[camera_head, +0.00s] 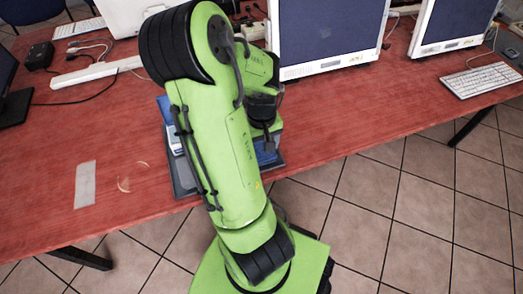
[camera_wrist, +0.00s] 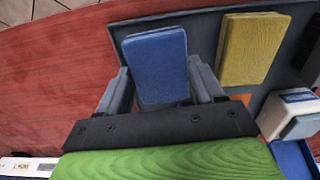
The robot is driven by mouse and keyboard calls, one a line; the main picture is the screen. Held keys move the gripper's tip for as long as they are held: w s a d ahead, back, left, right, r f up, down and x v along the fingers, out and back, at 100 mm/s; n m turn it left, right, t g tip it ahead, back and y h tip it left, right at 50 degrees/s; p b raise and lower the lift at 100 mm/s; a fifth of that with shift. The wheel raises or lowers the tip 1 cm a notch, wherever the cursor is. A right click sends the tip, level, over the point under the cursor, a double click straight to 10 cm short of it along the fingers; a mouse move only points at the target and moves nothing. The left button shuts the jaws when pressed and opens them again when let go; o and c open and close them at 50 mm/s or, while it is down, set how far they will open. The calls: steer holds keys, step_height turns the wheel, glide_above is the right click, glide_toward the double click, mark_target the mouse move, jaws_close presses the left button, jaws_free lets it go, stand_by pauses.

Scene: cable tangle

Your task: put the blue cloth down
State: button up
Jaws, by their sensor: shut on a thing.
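The blue cloth (camera_wrist: 156,58) shows in the wrist view as a folded, flat rectangular block. My gripper (camera_wrist: 159,76) is shut on it, with one grey finger at each side. Behind the cloth lies a dark grey tray (camera_wrist: 203,32). I cannot tell whether the cloth touches the tray or hangs just above it. In the head view my green arm reaches over the table and hides the gripper's fingers and most of the tray (camera_head: 184,181).
A yellow folded cloth (camera_wrist: 250,48) lies on the tray beside the blue one. A white and blue box (camera_wrist: 287,113) is at the right. Monitors (camera_head: 328,35) and a keyboard (camera_head: 482,80) stand on the red table (camera_head: 350,120).

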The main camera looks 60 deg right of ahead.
mark_target(262, 148)
steer(key=shift+f, duration=0.8)
steer(key=shift+r, duration=0.15)
steer(key=o, duration=0.9)
steer(key=shift+o, duration=0.2)
step_height(262, 148, up, 16)
steer(key=f+p, duration=0.1)
steer(key=p, duration=0.6)
steer(key=w+a+r+n+t, duration=0.1)
steer(key=w+a+r+n, duration=0.1)
steer(key=w+a+r, duration=0.3)
steer(key=w+a+r+n+t, duration=0.1)
steer(key=w+a+n+t, duration=0.15)
steer(key=a, duration=0.45)
steer(key=s+a+r+n+t, duration=0.1)
steer(key=a+r+n, duration=0.1)
steer(key=a, duration=0.5)
steer(key=s+a+r+n+t, duration=0.1)
steer(key=s+a+r+n, duration=0.1)
steer(key=a, duration=0.6)
steer(key=shift+r, duration=0.55)
